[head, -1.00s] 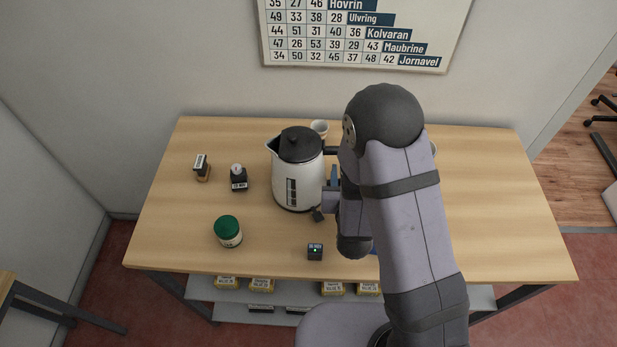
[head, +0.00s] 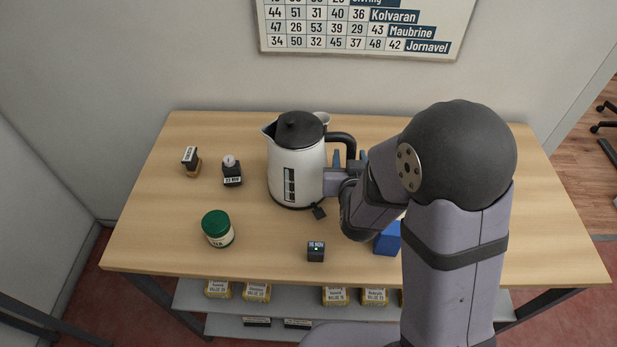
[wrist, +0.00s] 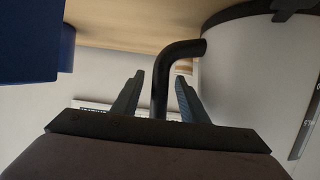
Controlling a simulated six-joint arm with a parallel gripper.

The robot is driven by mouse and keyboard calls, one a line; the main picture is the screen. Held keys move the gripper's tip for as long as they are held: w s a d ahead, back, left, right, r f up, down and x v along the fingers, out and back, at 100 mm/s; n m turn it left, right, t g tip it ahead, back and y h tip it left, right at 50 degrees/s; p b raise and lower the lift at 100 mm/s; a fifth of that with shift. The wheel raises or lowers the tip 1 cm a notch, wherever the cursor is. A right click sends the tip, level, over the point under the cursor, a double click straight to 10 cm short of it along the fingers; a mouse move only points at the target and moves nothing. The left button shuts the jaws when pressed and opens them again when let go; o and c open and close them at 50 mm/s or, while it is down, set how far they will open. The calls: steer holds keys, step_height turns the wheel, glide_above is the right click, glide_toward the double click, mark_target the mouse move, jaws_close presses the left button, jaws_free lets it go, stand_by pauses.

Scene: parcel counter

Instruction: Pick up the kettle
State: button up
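The kettle (head: 297,172) is white with a black lid and a black handle. It stands upright toward the back of the counter, its spout to the left. In the wrist view its white body (wrist: 255,75) is at the right. My gripper (head: 350,158) is at the kettle's right side, by the handle. In the wrist view my gripper (wrist: 160,76) is open, with the black handle (wrist: 160,90) between its two fingers. Gaps show on both sides of the handle. My arm hides part of the counter to the right.
A green-lidded jar (head: 217,229), two stamps (head: 232,172) (head: 191,162) and a small dark device (head: 316,251) stand left of and in front of the kettle. A cup (head: 322,118) is behind it. A blue block (head: 388,239) is beside my arm.

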steer(key=shift+w+f+p, duration=0.15)
steer(key=shift+w+p, duration=0.2)
steer(key=shift+w, duration=0.15)
steer(key=shift+w+f, duration=0.25)
steer(key=shift+w, duration=0.25)
jaws_close()
stand_by(0.7)
